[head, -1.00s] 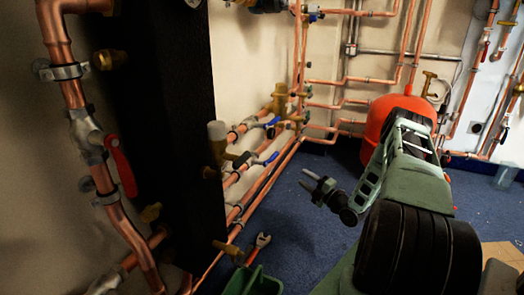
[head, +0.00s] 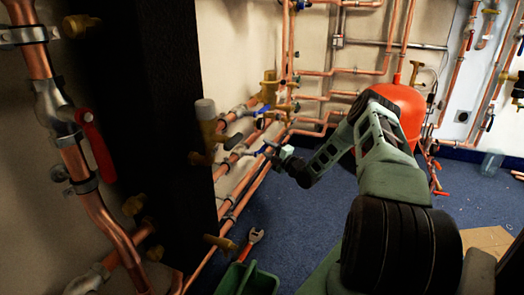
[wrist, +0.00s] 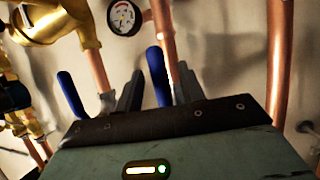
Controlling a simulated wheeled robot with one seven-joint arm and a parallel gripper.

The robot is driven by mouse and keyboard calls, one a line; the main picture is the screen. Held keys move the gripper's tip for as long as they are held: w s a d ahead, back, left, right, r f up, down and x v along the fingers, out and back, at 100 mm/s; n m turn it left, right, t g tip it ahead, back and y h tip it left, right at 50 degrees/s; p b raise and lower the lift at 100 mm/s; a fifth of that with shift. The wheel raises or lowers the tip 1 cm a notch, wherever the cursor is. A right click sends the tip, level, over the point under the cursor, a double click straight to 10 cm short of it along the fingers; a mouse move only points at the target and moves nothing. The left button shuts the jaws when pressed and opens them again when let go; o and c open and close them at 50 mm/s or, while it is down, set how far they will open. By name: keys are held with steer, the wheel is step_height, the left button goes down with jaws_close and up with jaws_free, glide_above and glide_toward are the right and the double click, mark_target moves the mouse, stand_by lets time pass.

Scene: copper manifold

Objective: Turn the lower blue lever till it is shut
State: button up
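The lower blue lever (head: 262,148) is on a copper pipe low along the left wall. My gripper (head: 268,151) has its tips at this lever in the head view, which partly hides it. In the wrist view a blue lever (wrist: 157,76) stands between the two dark fingers of my gripper (wrist: 158,88). The fingers are apart, with a narrow gap on each side of the lever, so no firm grip shows. The upper blue lever (head: 262,111) is further along the wall. A second blue lever (wrist: 70,94) lies left of the fingers in the wrist view.
A brass valve body (head: 208,130) and a black column (head: 150,110) stand left of my gripper. A red tank (head: 402,105) is behind my arm. A round gauge (wrist: 124,17) is close above the fingers.

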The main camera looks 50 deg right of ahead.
steer(key=shift+w+r+b, duration=0.15)
steer(key=shift+w+b, duration=0.1)
steer(key=shift+w, duration=0.55)
steer(key=shift+w+r+b, duration=0.15)
steer(key=shift+w+b, duration=0.05)
steer(key=shift+w, duration=0.6)
jaws_close()
steer(key=s+a+f+m+g+y+p, duration=0.2)
steer(key=a+f+m+g+p, duration=0.5)
steer(key=m+p, duration=0.4)
steer(key=shift+s+a+f+m+y, duration=0.15)
steer(key=shift+s+f+m+y, duration=0.4)
steer(key=shift+m, duration=1.55)
steer(key=shift+s+a+f, duration=0.1)
steer(key=shift+a+f, duration=0.05)
steer(key=shift+f, duration=0.05)
